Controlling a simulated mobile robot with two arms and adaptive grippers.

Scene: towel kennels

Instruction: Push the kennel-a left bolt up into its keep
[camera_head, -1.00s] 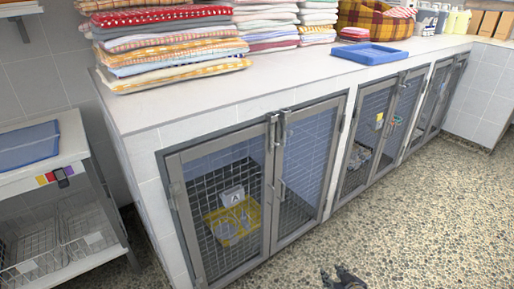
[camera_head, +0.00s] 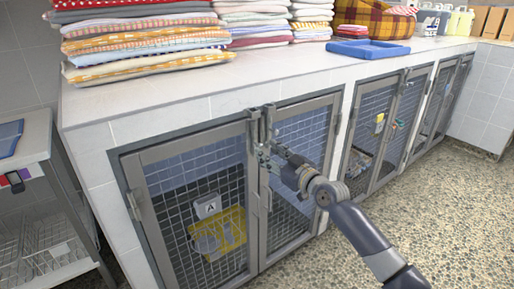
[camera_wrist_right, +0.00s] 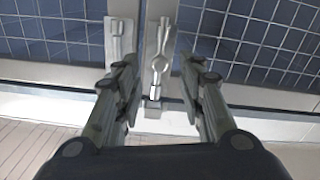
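Kennel-a (camera_head: 200,210) has two grey-framed mesh doors, with a tag marked A inside. Two upright metal bolts stand side by side where the doors meet. The left bolt (camera_head: 253,124) shows at the top of the left door; its lower part is hard to make out. My right gripper (camera_head: 268,154) is in front of the meeting door edges, just below the bolts. In the right wrist view the right gripper (camera_wrist_right: 157,68) is open, its fingers apart on either side of a pale metal bolt fitting (camera_wrist_right: 161,42). I cannot tell whether they touch. My left gripper is out of view.
A second bolt (camera_head: 268,118) stands close on the right. The pebbled floor (camera_head: 440,190) at right is clear.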

